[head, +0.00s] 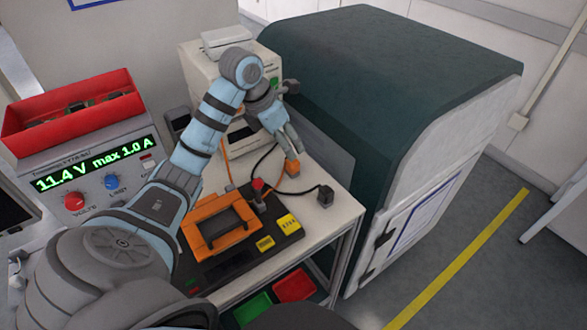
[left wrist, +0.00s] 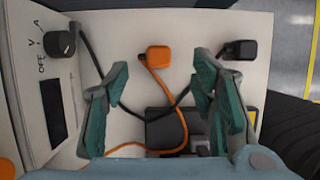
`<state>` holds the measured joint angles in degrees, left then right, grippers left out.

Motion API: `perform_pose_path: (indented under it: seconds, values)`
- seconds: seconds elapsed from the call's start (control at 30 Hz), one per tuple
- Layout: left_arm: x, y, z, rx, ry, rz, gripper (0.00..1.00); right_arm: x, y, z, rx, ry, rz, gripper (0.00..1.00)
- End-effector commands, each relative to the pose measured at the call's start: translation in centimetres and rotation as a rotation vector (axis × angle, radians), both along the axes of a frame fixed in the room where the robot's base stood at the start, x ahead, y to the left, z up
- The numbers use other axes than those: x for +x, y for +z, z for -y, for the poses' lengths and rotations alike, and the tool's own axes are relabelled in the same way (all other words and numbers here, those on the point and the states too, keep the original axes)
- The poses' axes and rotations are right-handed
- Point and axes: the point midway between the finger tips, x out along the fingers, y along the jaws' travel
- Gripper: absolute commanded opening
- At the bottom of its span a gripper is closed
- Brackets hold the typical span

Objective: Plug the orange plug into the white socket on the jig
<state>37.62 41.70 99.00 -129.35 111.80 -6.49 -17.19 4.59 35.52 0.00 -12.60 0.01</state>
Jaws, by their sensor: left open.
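The orange plug (head: 292,168) is at the table's far side by the tips of my left gripper (head: 291,149). In the left wrist view the orange plug (left wrist: 158,57) lies beyond the two spread green fingers (left wrist: 161,80), between their lines. An orange cable runs from it. The left gripper is open and holds nothing. The jig (head: 268,246) is a black base with an orange frame, a red-handled clamp and yellow labels. Its dark edge (left wrist: 165,125) shows between the fingers. My right gripper is not in view.
A black plug (head: 325,196) with a black cable lies right of the orange one. A power supply (head: 85,180) carrying a red bin (head: 75,118) stands left. A dark green machine (head: 390,80) borders the table's right. Red and green bins (head: 294,285) sit below.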

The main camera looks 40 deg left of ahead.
Motion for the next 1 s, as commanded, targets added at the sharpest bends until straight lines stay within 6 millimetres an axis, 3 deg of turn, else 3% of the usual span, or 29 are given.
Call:
perform_pose_path:
  seconds: [0.2, 0.63, 1.0]
  values:
    - [1.3, -3.5, 0.4, -0.002, 0.0, -0.001, 0.52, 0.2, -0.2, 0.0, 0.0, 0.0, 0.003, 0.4]
    - [1.6, -4.2, 0.4, 0.0, 0.0, 0.0, 0.52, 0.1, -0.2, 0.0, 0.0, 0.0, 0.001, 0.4]
    - [2.5, -9.1, 0.5, 0.0, 0.0, 0.001, 0.52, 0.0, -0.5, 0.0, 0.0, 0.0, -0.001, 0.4]
